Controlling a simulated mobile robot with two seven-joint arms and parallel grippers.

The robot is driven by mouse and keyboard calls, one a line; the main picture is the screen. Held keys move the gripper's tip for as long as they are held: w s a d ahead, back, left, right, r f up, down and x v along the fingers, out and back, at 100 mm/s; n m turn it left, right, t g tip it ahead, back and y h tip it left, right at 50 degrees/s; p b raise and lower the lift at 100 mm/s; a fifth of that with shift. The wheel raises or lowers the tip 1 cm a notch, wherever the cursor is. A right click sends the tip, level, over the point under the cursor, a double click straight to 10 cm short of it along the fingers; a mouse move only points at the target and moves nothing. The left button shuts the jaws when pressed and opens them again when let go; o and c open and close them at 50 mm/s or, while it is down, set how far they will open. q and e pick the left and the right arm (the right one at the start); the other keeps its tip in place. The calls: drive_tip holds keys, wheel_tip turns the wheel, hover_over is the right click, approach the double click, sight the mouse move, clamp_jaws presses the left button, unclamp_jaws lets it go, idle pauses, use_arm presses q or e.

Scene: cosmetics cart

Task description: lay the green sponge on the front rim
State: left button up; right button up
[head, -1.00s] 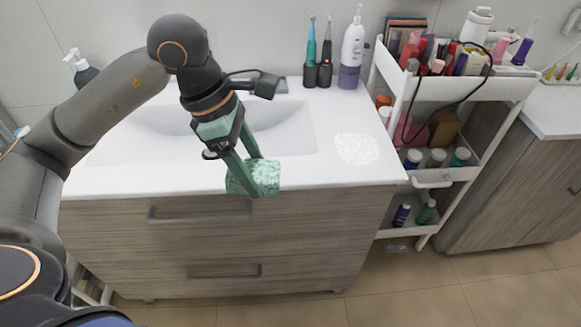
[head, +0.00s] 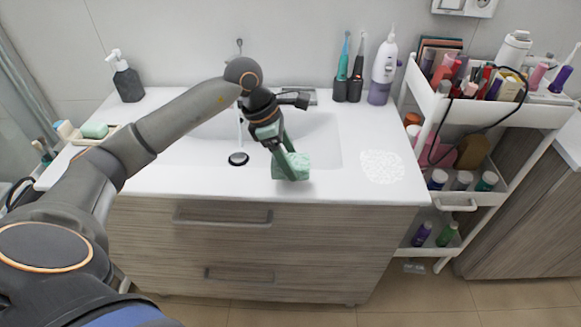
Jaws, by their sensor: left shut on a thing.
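The green sponge (head: 298,164) is a mottled light-green block at the front rim (head: 232,190) of the white washbasin. My left gripper (head: 289,172) comes down on it from the upper left, and its green fingers are shut on it. The sponge appears over the rim, near the basin's front right. I cannot tell whether its underside touches the rim. My right gripper is not in view.
White foam (head: 382,167) lies on the counter to the right. Toothbrushes (head: 349,70) and a white-purple bottle (head: 384,66) stand behind. A full cosmetics cart (head: 490,112) is at right. A dark soap dispenser (head: 126,78) stands at back left.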

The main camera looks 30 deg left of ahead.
use_arm(q)
drive_tip(key=shift+w+a+f, duration=0.15)
drive_tip(key=shift+w+f, duration=0.15)
drive_tip(key=shift+f, duration=0.2)
drive_tip(key=shift+f+p, duration=0.4)
drive_tip(key=shift+f, duration=1.05)
drive_tip(key=shift+f, duration=0.1)
drive_tip(key=o, duration=1.2)
